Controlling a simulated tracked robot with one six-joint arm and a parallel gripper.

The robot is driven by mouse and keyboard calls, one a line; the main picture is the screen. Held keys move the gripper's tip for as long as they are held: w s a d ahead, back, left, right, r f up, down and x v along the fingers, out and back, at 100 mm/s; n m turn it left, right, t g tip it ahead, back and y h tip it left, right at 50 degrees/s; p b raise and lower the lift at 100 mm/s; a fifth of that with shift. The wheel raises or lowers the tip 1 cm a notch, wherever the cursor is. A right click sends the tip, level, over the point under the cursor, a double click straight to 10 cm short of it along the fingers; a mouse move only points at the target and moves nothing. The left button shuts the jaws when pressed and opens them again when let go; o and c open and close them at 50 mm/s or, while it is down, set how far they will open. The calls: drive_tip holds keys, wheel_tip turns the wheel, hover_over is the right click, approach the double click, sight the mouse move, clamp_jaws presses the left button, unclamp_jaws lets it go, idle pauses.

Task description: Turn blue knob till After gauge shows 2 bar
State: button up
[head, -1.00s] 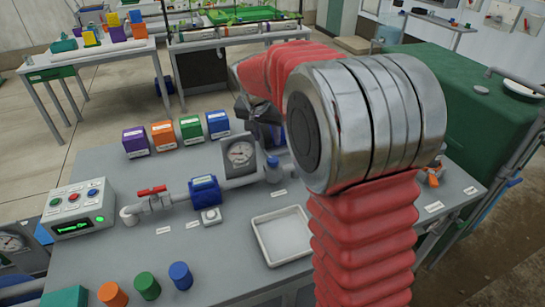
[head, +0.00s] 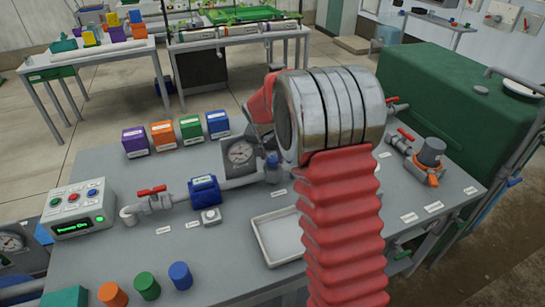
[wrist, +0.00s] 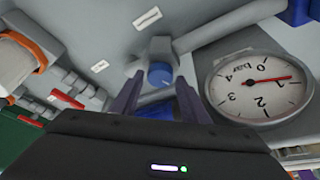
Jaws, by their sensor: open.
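The blue knob (wrist: 160,75) sits on a grey fitting of the pipe. In the wrist view it shows just beyond the tips of my open gripper (wrist: 158,82), between the two dark fingers; I cannot tell whether they touch it.
A blue pipe unit (head: 204,189) and a red-handled valve (head: 152,190) lie left along the pipe. A white tray (head: 275,236) lies in front. A grey and orange fitting (head: 430,157) stands right. Several coloured boxes (head: 190,127) stand behind.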

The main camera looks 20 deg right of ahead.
drive_tip(key=shift+w+d+f, duration=0.1)
drive_tip(key=shift+w+f, duration=0.05)
drive_tip(key=shift+f, duration=0.3)
drive_tip(key=shift+d, duration=0.1)
drive_tip(key=c, duration=0.8)
drive_tip(key=shift+o, duration=0.2)
